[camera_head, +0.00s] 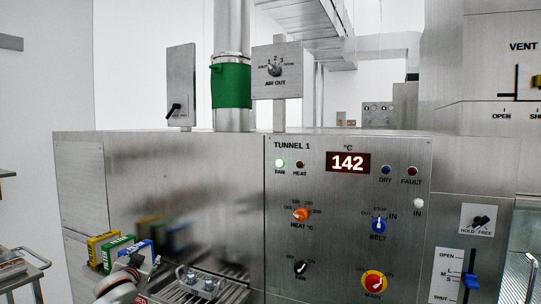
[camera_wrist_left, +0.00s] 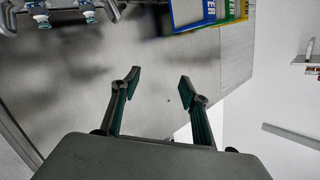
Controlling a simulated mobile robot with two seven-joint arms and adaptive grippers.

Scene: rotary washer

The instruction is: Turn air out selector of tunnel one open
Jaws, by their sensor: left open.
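The air out selector (camera_head: 274,70) is a small dark knob on a grey metal plate (camera_head: 289,88), mounted on a post above the Tunnel 1 cabinet. Its scale has marks 1, 2, 3 between end labels; I cannot tell which mark it points to. My left gripper (camera_head: 148,268) is low at the left in the head view, well below and left of the selector. In the left wrist view the left gripper (camera_wrist_left: 158,80) shows two spread fingers with nothing between them. The selector is out of that view. My right gripper is in neither view.
The Tunnel 1 panel (camera_head: 348,268) carries a 142 display, lamps and several knobs. A vertical pipe with a green band (camera_head: 231,86) stands left of the selector, beside another plate with a black handle (camera_head: 181,80). Yellow, green and blue boxes (camera_head: 117,247) stand near my left gripper.

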